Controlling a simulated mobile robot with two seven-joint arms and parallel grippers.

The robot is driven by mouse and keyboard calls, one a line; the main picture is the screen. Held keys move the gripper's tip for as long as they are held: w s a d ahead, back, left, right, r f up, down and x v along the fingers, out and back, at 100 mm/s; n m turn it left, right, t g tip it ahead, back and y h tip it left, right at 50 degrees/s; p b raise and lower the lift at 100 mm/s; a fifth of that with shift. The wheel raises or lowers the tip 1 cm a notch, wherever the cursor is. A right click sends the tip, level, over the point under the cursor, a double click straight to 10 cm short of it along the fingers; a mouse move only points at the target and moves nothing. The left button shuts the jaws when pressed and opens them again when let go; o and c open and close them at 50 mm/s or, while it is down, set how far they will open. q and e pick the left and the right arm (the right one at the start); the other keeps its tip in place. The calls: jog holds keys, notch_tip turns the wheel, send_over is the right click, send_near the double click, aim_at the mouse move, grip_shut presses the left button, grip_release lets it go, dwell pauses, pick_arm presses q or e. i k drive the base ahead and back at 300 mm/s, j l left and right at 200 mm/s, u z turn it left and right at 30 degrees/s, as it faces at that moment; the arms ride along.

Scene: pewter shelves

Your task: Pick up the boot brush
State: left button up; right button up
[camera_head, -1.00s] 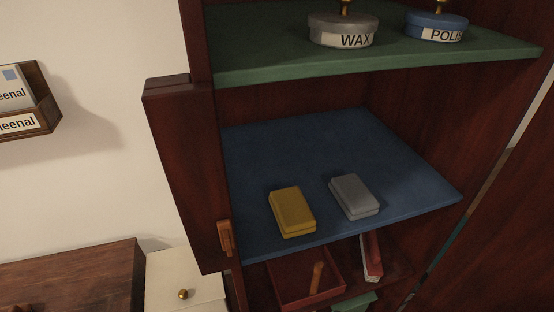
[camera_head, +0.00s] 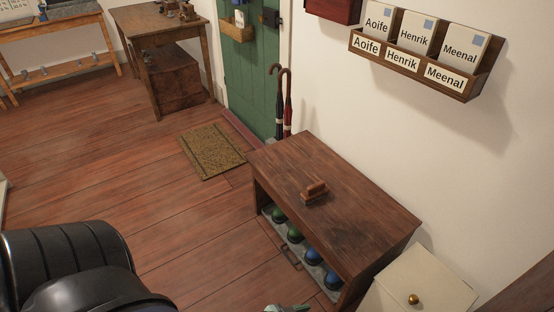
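A small brown wooden brush (camera_head: 314,192), which looks like the boot brush, lies on top of the dark wooden bench (camera_head: 365,215). It sits near the middle of the bench top, with open surface around it. Its bristles cannot be made out at this size.
Green and blue round items (camera_head: 295,235) sit on a low shelf under the bench. A cream cabinet (camera_head: 425,280) stands at its right end. A name-card rack (camera_head: 415,62) hangs above. Two umbrellas (camera_head: 283,105) stand behind. Floor around the doormat (camera_head: 212,150) is clear.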

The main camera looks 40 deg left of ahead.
aim_at(320, 189)
jog(key=i+j+u, duration=0.1)
jog(key=u, duration=0.9)
jog(key=i+l, duration=0.05)
